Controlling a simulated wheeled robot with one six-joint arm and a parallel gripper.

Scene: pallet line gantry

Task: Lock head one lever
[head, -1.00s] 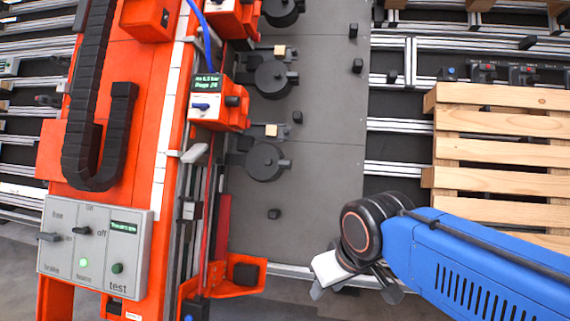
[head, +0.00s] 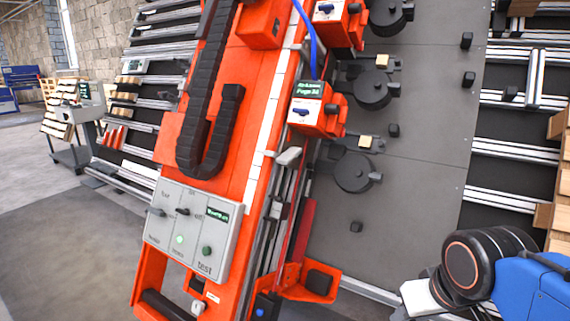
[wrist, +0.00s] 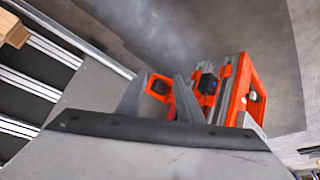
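Orange heads with small blue levers sit along the orange gantry in the head view. The nearer head (head: 318,114) has a lit green display and a blue lever (head: 298,111) that lies roughly sideways. A farther head (head: 338,20) has a similar blue lever (head: 325,8). I cannot tell which one is head one. My gripper (wrist: 160,85) shows two grey fingers apart with nothing between them in the wrist view. In the head view its fingers are not clear; my arm is at the lower right, well away from both heads.
A grey control panel (head: 192,228) with switches is on the gantry's near end. An orange bracket (head: 318,282) juts out at the lower middle. Black round fixtures (head: 355,172) stand on the grey plate (head: 420,130). Open floor (head: 60,235) lies to the left.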

